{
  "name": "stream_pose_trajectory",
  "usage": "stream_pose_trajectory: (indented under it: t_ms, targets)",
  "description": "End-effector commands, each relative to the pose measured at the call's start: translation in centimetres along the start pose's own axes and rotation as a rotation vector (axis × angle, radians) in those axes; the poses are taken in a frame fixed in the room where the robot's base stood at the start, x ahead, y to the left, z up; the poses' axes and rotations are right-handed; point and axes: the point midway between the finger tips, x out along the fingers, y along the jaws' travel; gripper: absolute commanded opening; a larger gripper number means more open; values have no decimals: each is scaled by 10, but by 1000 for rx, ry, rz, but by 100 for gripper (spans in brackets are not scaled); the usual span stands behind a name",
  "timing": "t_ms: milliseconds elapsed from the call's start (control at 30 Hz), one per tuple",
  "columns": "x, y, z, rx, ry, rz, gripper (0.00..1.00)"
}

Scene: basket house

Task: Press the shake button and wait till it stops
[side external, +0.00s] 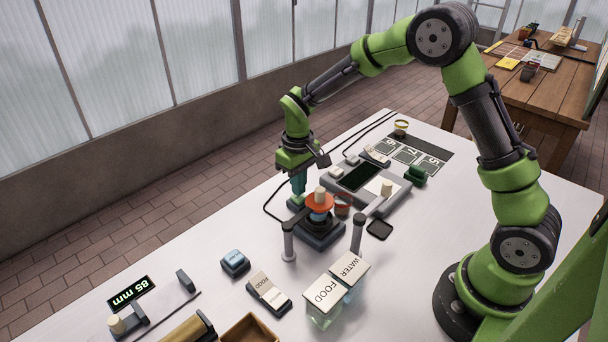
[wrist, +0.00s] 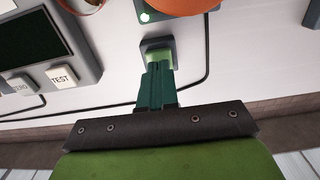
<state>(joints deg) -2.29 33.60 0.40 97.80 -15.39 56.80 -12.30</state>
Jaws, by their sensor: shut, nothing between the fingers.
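My gripper (side external: 298,190) points down with its fingers together, and it also shows in the wrist view (wrist: 157,70). Its fingertips are over a small green-topped button (wrist: 159,53) in a dark housing, and appear to touch it. The fingers cover part of the button and I can read no label on it. Right beside it stands a device with a dark base (side external: 320,236) and an orange round top (side external: 320,202), carrying a pale cylindrical piece.
A grey console (side external: 363,179) with a dark screen and a TEST key (wrist: 62,78) lies close by. FOOD and WATER boxes (side external: 323,294), a blue button (side external: 235,262) and an 85 mm display (side external: 129,294) are nearer the camera.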

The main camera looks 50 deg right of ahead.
Motion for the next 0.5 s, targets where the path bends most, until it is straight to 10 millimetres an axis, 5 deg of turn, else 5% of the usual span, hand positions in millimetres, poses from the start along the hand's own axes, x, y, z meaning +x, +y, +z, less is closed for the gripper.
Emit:
stream_pose_trajectory:
  t_ms: [500]
  targets:
    - [-7, 0, 0, -1, 1, 1, 0]
